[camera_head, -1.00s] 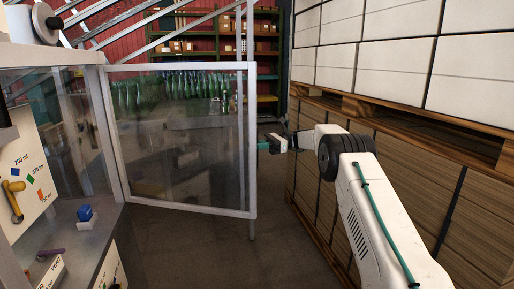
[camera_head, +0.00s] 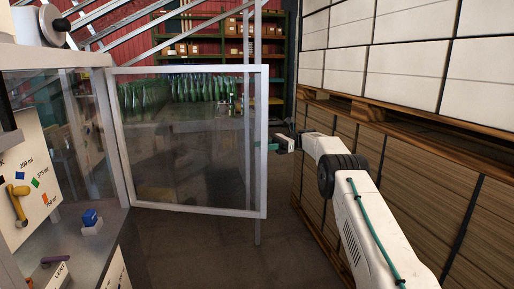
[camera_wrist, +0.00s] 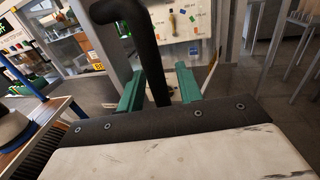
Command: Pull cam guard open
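The cam guard is a clear panel in a pale metal frame (camera_head: 263,150), hinged on the machine at the left. In the head view it stands swung out from the machine. My gripper (camera_head: 277,144) is just right of the guard's free edge at mid height. In the wrist view a thick black bent bar, which looks like the guard's handle (camera_wrist: 152,50), runs down between the teal fingers of my gripper (camera_wrist: 160,90). The fingers stand apart on either side of it, with narrow gaps showing. Whether they touch it is hard to tell.
Stacked cartons on a wooden pallet (camera_head: 440,118) stand close on the right of my arm. The machine panel (camera_head: 30,185) with a yellow lever and a blue block (camera_head: 90,217) are at the left. Green bottles (camera_head: 180,92) and shelving lie behind the guard. Floor is clear below it.

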